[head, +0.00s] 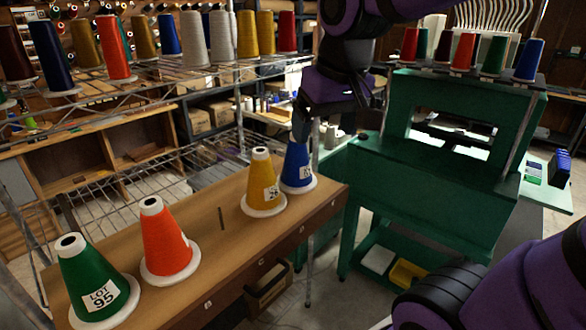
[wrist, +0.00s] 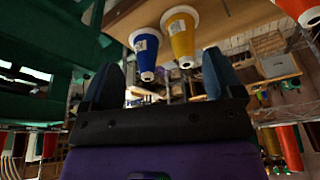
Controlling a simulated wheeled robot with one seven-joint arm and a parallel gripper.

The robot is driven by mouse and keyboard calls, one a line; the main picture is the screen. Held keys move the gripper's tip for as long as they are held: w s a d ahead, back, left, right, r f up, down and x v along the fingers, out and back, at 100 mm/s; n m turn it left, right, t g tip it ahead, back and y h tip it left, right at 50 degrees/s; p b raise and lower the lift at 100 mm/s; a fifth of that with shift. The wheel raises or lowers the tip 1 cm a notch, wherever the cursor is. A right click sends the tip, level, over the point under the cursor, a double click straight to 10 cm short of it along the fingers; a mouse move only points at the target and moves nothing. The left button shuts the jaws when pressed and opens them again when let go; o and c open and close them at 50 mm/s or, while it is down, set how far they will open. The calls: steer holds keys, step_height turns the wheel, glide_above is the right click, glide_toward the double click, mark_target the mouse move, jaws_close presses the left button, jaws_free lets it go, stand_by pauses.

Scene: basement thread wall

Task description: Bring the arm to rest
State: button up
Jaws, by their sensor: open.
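My gripper (head: 300,125) is at the end of my purple and black arm, just above the blue thread cone at the far end of the wooden bench. In the wrist view my gripper (wrist: 160,85) shows two separate dark fingers with nothing held between them. The blue cone (head: 297,166) stands upright on its white base and also shows in the wrist view (wrist: 146,55). The yellow cone (head: 262,183) stands beside it and also shows in the wrist view (wrist: 181,42). I cannot tell whether a fingertip touches the blue cone.
An orange cone (head: 167,242) and a green cone (head: 96,279) marked LOT 95 stand on the bench (head: 222,252) nearer to me. A green machine (head: 424,185) stands right of the bench. A wire rack (head: 150,76) with several cones is behind.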

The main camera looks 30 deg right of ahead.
steer(key=s+d+t, duration=0.1)
steer(key=s+t, duration=0.1)
steer(key=s, duration=0.6)
steer(key=shift+d+n, duration=0.4)
steer(key=shift+f, duration=0.1)
stand_by(1.2)
